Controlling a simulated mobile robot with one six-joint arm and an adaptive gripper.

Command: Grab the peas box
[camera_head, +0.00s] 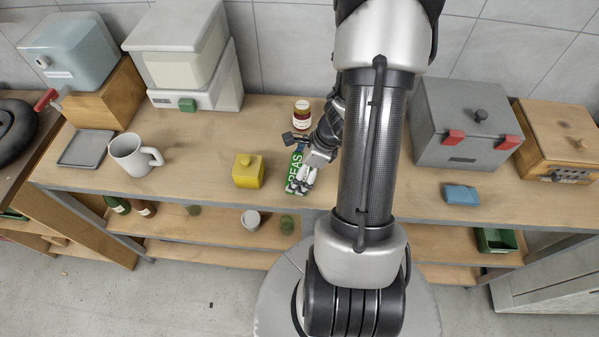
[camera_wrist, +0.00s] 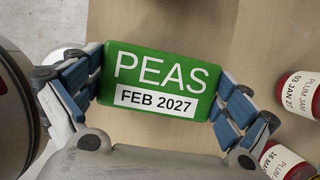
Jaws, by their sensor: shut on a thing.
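The peas box (camera_wrist: 160,72) is green with white lettering "PEAS" and a white label "FEB 2027". It fills the space between the two blue-padded fingers of my gripper (camera_wrist: 160,95) in the wrist view. The pads touch its left and right ends, so my gripper is shut on it.
Plum jam jars (camera_wrist: 298,94) stand right of the box in the wrist view; a jar (camera_head: 301,114) shows behind my gripper in the head view. A yellow box (camera_head: 248,172) and a white mug (camera_head: 133,155) stand left on the workbench (camera_head: 215,125). A blue block (camera_head: 461,195) lies right.

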